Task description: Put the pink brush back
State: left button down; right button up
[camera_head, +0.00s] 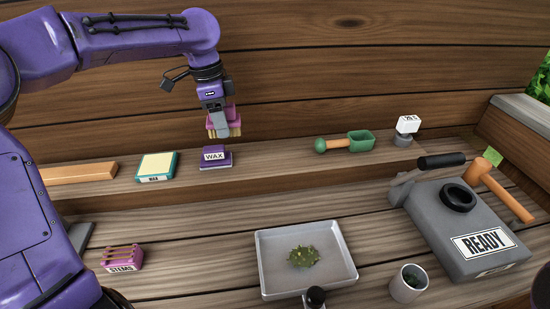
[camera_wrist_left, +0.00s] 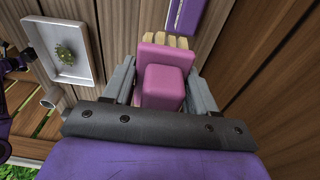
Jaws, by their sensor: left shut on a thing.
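The pink brush (camera_wrist_left: 165,82) with pale bristles is held between the fingers of my left gripper (camera_wrist_left: 163,85) in the left wrist view. In the head view the brush (camera_head: 223,120) hangs bristles down from my left gripper (camera_head: 216,110), above the shelf. A purple block labelled WAX (camera_head: 215,157) stands on the shelf just below the bristles. A gap shows between bristles and block, though it is small. The purple block also shows in the left wrist view (camera_wrist_left: 186,14). My right gripper is not clearly visible.
A teal-edged wax block (camera_head: 156,166) lies left of the purple one. Below are a pan (camera_head: 262,274) holding a green clump, a pink STEMS holder (camera_head: 122,258), a grey cup (camera_head: 408,284) and a READY box (camera_head: 455,225).

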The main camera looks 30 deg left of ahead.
pick_arm(q)
jog(key=shift+w, duration=0.15)
jog(key=shift+d, duration=0.25)
jog(key=w+d+f+p, duration=0.2)
jog(key=w+d+f, duration=0.1)
jog(key=w+d, duration=0.15)
send_over(276, 157)
jog(key=s+a, duration=0.1)
jog(key=f, duration=0.4)
jog(key=shift+a+f, duration=0.2)
jog(key=shift+f, duration=0.15)
jog(key=shift+w+d+f, duration=0.1)
jog(key=shift+f, duration=0.2)
jog(key=f, duration=0.1)
jog(key=f+p, duration=0.1)
jog(key=w+f+p, duration=0.1)
jog(key=shift+d+f, duration=0.2)
jog(key=shift+d, duration=0.15)
jog(key=shift+f, duration=0.25)
jog(key=shift+s+a, duration=0.1)
jog(key=shift+s, duration=0.05)
